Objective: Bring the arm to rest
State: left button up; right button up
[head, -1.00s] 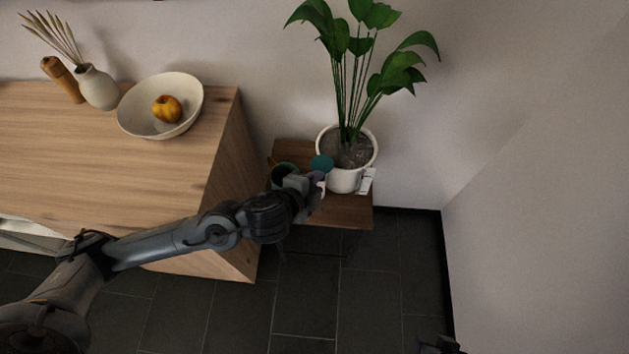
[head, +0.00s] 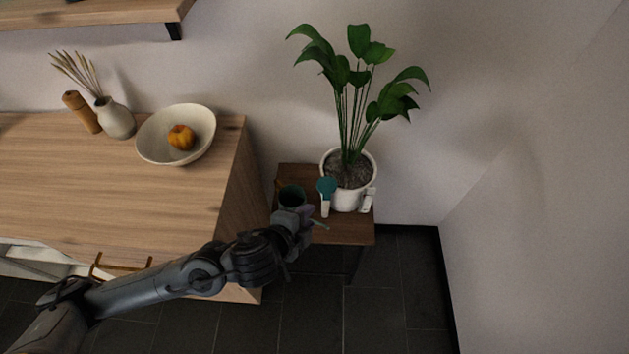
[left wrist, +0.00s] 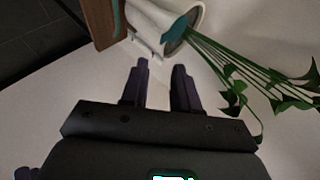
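My left gripper (head: 312,220) hangs at the front of the small wooden side table (head: 347,230). In the left wrist view its two purple fingers (left wrist: 161,66) are apart with nothing between them. A tool with a round teal head and white handle (head: 326,190) is upright in front of the white plant pot (head: 345,199), clear of the fingers. Whether it leans on the pot I cannot tell. A dark green cup (head: 291,196) stands left of it, partly behind my gripper. My right gripper is out of view.
A wooden cabinet (head: 120,190) stands left, under my left arm, bearing a bowl (head: 160,150) with an orange fruit, a vase (head: 116,120) and a brown bottle-shaped object (head: 80,111). A white object (head: 367,200) is beside the pot. Tall leaves rise from it. Dark floor is free in front.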

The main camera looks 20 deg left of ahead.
pick_arm(q)
jog(key=shift+f, duration=0.1)
jog(key=s+d+f+n+g+h+p, duration=0.1)
jog(key=s+d+f+n+g+p, duration=0.25)
jog(key=s, duration=0.55)
jog(key=s+a+f+n+g+y+p, duration=0.1)
jog(key=s+a+f+n+g+y, duration=0.15)
jog(key=s+a+n, duration=0.8)
notch_tip(320, 180, up, 38)
jog(key=w+a+g+p, duration=0.1)
jog(key=p, duration=3.7)
jog(key=shift+n, duration=0.3)
jog(key=shift+r, duration=0.1)
